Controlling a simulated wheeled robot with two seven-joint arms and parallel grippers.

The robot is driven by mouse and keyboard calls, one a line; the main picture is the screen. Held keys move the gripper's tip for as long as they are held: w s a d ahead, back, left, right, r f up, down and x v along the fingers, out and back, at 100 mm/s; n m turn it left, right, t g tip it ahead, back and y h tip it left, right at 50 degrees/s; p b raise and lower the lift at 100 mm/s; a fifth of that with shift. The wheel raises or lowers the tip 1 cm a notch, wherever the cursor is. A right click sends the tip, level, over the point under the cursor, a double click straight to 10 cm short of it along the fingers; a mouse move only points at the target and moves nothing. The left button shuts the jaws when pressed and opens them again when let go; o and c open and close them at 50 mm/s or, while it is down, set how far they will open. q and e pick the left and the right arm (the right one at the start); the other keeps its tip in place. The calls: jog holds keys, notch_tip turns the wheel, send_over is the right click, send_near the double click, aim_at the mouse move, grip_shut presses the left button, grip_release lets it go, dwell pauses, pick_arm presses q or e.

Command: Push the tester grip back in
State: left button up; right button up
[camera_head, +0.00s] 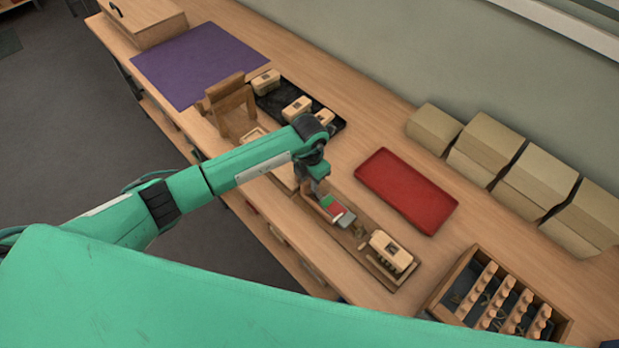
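The tester looks like a long wooden base (376,262) near the front edge of the bench. It carries a red and green marked strip (332,206) and a grey block (346,220). A small light piece (361,236) sits between the grey block and a pale brush block (391,250) at the base's right end. I cannot tell for certain which part is the grip. My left gripper (318,187) points down at the tester's left end, close to the marked strip. Its fingers are small and partly hidden, so contact and opening are unclear. My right gripper is not in view.
A red tray (405,190) lies behind the tester, with bare bench around it. A black tray (271,103) holds several pale blocks beside a wooden stand (232,105). A compartment box (448,290) is at lower right. Cartons (541,175) line the wall.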

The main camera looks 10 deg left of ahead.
aim_at(323, 200)
pick_arm(q)
jog(key=shift+f, duration=0.75)
grip_shut()
jog(key=s+d, duration=0.1)
jog(key=d, duration=0.1)
jog(key=s+d+b, duration=0.1)
jog(key=d, duration=0.1)
jog(key=shift+s, duration=0.3)
jog(key=shift+s+d, duration=0.3)
jog(key=shift+d, duration=0.05)
grip_release()
